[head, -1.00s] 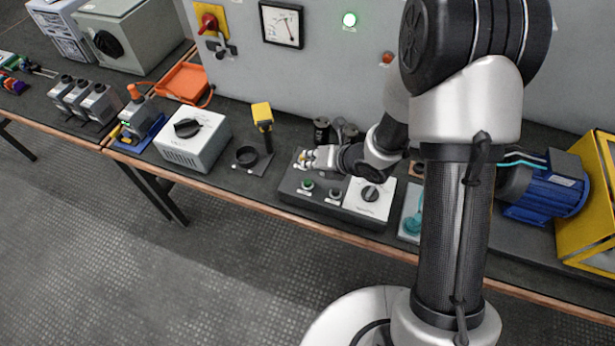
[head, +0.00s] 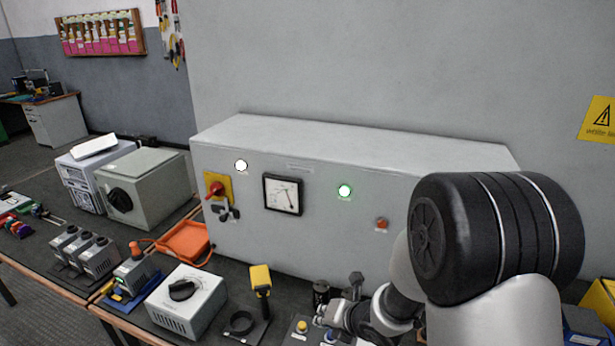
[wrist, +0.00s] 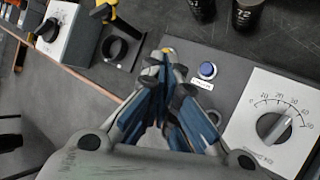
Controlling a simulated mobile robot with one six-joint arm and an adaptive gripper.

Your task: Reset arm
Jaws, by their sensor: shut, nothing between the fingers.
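My arm (head: 480,240) reaches from the lower right of the head view towards the bench. My gripper (head: 328,313) is low over a control box with a yellow button (head: 302,326) and a blue button (head: 330,336). In the wrist view the fingers of my gripper (wrist: 170,82) are together and hold nothing. They partly cover the box beside the blue button (wrist: 207,70). A white dial plate (wrist: 268,120) is to their right. I cannot tell whether the fingertips touch the box.
A yellow tool (head: 261,279) and a white dial box (head: 187,300) stand left of my gripper.

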